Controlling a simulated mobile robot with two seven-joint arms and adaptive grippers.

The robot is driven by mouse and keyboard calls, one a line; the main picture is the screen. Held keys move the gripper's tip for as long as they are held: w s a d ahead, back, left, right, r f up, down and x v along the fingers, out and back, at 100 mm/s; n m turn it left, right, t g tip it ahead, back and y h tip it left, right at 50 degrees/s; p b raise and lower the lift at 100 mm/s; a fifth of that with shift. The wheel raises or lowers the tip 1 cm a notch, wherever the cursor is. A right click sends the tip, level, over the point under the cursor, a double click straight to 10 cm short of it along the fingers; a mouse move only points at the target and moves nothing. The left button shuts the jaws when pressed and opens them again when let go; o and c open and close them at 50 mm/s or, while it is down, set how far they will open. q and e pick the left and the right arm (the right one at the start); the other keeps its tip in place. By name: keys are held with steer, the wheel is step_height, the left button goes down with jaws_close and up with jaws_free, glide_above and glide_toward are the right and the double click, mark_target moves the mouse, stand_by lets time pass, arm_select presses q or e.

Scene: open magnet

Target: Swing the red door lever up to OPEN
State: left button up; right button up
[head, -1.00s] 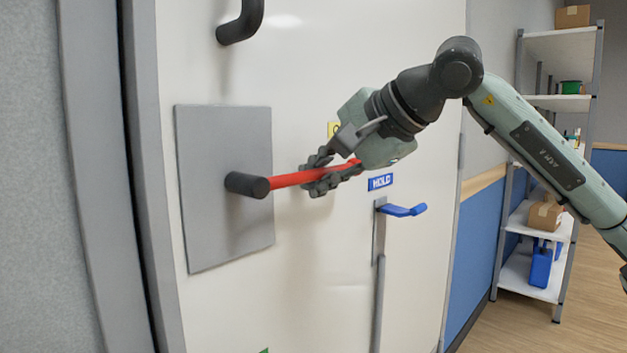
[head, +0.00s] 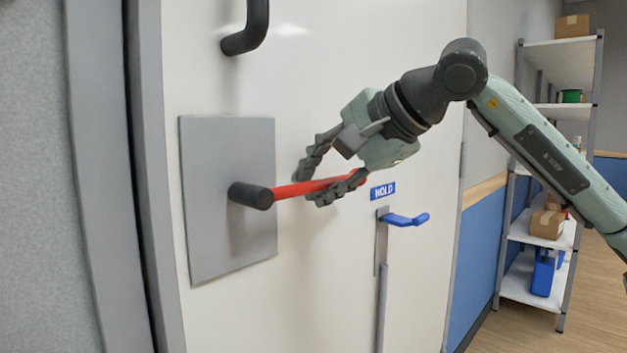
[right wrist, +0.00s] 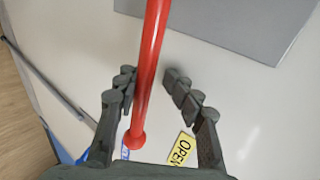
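The red door lever (head: 318,185) points right from its dark pivot (head: 250,195) on a grey plate (head: 215,240), tilted slightly upward toward its tip. My right gripper (head: 312,190) is at the lever's outer half, its fingers apart above and below the bar. In the right wrist view the red lever (right wrist: 149,70) runs between the spread fingers of my gripper (right wrist: 150,82), with a gap on the finger at the right. My left gripper is not in view.
A blue lever (head: 405,219) sits below a blue HOLD label (head: 382,190) on the white door. A black handle (head: 247,35) sticks out above the plate. A shelf unit (head: 540,240) with boxes stands at the right.

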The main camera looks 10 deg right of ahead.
steer(key=v, duration=0.8)
